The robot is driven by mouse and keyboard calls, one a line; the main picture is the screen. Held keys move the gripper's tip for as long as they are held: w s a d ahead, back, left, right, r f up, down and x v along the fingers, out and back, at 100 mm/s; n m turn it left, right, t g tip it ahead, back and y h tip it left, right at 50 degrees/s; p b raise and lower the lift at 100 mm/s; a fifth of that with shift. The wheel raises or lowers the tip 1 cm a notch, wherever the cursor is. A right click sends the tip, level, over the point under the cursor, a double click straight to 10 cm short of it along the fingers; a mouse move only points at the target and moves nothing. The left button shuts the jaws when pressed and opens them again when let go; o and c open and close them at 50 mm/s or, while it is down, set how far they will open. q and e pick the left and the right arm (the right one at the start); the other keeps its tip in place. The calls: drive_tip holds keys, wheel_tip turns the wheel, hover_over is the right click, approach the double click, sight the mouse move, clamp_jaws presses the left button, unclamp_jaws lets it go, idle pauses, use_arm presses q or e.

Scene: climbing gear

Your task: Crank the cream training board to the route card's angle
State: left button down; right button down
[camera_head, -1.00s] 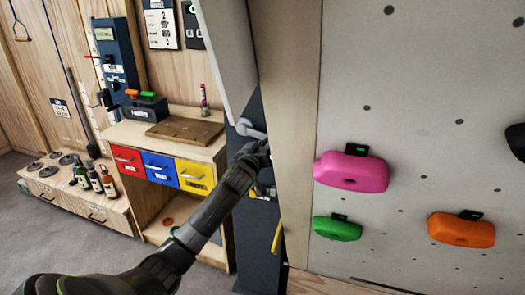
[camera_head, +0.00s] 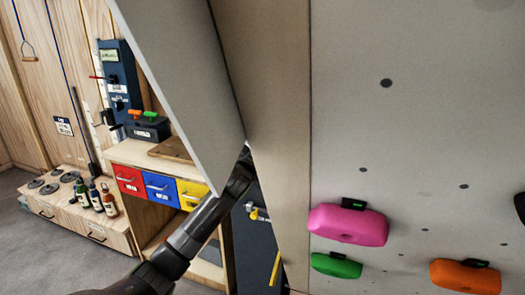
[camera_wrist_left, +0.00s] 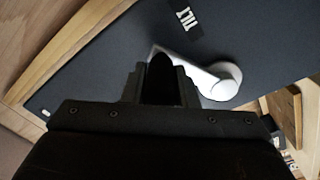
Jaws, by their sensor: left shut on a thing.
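The cream training board (camera_head: 400,110) fills the right of the head view and leans out overhead. It carries pink, green and orange holds. Its side panel (camera_head: 170,80) cuts across the upper middle. My left gripper (camera_wrist_left: 160,78) is shut on the silver crank (camera_wrist_left: 215,80), whose arm runs from the jaws to a round hub on the dark post under a "TILT" label. In the head view the board's edge hides the crank and the tip of my left gripper. My right gripper is not in view. No readable route card shows.
A dark post (camera_head: 250,225) with a yellow lever (camera_head: 257,213) stands behind the board's edge. A wooden cabinet with red, blue and yellow drawers (camera_head: 160,188), a low bench with bottles (camera_head: 95,200) and a blue wall unit (camera_head: 120,80) stand left. Open floor lies front left.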

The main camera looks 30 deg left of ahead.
use_arm(q)
drive_tip(key=shift+r, duration=0.35)
drive_tip(key=c, duration=1.1)
unclamp_jaws()
drive_tip(key=shift+d, duration=0.15)
drive_tip(key=shift+c, duration=0.2)
drive_tip(key=shift+f, duration=0.15)
drive_tip(key=shift+s+f, duration=0.1)
drive_tip(key=shift+s, duration=0.25)
drive_tip(key=b+v, duration=0.2)
drive_tip(key=v, duration=1.4)
drive_tip(key=shift+s, duration=0.35)
